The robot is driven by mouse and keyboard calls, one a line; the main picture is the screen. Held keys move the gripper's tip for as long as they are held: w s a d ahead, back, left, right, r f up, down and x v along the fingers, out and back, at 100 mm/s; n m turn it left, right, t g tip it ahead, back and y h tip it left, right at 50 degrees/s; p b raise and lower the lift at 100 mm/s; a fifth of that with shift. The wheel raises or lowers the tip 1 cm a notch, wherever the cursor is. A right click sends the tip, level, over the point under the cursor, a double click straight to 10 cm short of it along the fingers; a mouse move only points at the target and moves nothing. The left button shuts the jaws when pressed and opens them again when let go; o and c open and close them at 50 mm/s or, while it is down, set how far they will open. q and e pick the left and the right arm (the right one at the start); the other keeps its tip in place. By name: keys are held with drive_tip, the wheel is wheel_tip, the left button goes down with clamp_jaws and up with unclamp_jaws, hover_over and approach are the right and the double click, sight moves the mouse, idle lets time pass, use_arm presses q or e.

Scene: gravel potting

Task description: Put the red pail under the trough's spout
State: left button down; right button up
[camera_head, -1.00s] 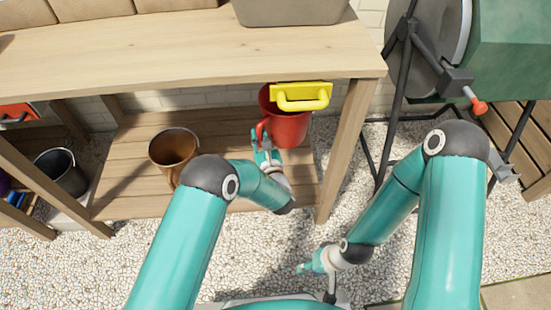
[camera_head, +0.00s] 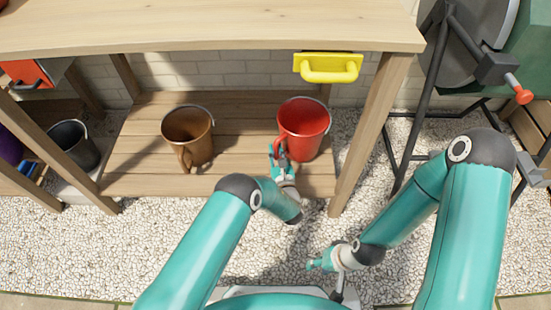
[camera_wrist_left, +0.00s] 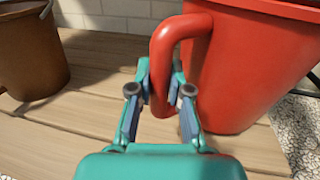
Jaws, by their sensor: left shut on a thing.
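The red pail (camera_head: 303,137) stands upright on the right part of the low slatted shelf (camera_head: 240,180), under the bench top. My left gripper (camera_head: 279,154) is at its near left side. In the left wrist view the red pail (camera_wrist_left: 250,70) fills the right side, and my left gripper (camera_wrist_left: 161,92) is shut on its looped side handle (camera_wrist_left: 161,70). My right gripper (camera_head: 316,265) hangs low over the gravel, away from the pail; its fingers are too small to judge. I cannot make out the trough or its spout.
A brown pail (camera_head: 190,128) stands left of the red one, and a dark pail (camera_head: 72,145) is farther left. A bench leg (camera_head: 372,130) and a dark metal frame (camera_head: 420,85) are to the right. Gravel (camera_head: 110,255) in front is clear.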

sight(276, 157)
use_arm(q)
wheel_tip(276, 157, down, 3)
drive_tip(key=shift+f+b, duration=0.2)
drive_tip(key=shift+b, duration=0.35)
drive_tip(key=c, duration=1.1)
unclamp_jaws()
drive_tip(key=shift+s, duration=0.1)
drive_tip(key=s+p, duration=0.1)
drive_tip(key=s, duration=0.2)
drive_tip(key=s+d+p, duration=0.1)
drive_tip(key=s, duration=0.2)
drive_tip(key=shift+s+d+p, duration=0.1)
drive_tip(key=shift+d+p, duration=0.05)
drive_tip(key=shift+p, duration=0.2)
drive_tip(key=shift+s+d, duration=0.1)
drive_tip(key=shift+s, duration=0.4)
